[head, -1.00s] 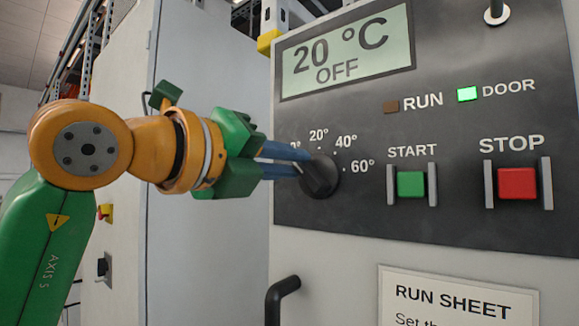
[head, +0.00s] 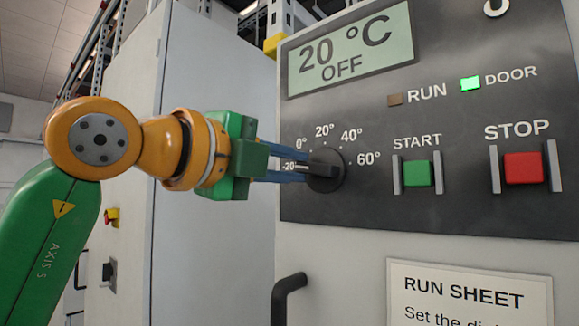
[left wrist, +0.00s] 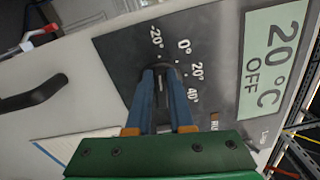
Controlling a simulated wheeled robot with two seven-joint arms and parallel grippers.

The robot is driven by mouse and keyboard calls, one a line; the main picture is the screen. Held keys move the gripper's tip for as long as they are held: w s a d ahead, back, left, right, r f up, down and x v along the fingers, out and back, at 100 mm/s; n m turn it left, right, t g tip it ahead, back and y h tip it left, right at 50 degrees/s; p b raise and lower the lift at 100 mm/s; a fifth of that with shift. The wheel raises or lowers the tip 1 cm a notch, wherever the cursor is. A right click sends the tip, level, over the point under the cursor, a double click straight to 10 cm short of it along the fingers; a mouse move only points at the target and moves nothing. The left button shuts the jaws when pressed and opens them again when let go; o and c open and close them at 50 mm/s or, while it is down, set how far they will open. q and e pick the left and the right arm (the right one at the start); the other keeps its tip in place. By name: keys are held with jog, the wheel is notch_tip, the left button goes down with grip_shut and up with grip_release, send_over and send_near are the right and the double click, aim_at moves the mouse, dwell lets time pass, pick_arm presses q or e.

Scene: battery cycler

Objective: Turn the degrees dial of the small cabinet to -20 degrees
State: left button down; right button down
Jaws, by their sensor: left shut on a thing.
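The degrees dial (head: 326,170) is a round black knob with a raised grip bar on the cabinet's dark panel. Marks for -20°, 0°, 20°, 40° and 60° surround it. My left gripper (head: 308,170) has its blue fingers on either side of the grip bar, shut on it. In the left wrist view the dial (left wrist: 163,84) shows between the fingertips (left wrist: 164,92), its bar lying roughly toward the -20° mark. In the head view the -20 label shows between the fingers. The display (head: 350,47) reads 20 °C, OFF. My right gripper is not in view.
The green START button (head: 417,174) and red STOP button (head: 523,168) sit between guards right of the dial. The DOOR lamp (head: 470,83) is lit green; the RUN lamp (head: 395,99) is dull. A black handle (head: 287,296) and run sheet (head: 470,290) are below.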

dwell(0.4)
pick_arm(q)
jog(key=c, duration=0.8)
grip_release()
jog(key=shift+w+d, duration=0.1)
jog(key=shift+s+a+f+b, duration=0.15)
jog(key=shift+s+a+b, duration=0.05)
jog(key=shift+b, duration=0.1)
jog(key=b+v, duration=0.2)
jog(key=v, duration=0.4)
jog(key=shift+s+b, duration=0.25)
jog(key=shift+b, duration=0.05)
jog(key=shift+w+a, duration=0.1)
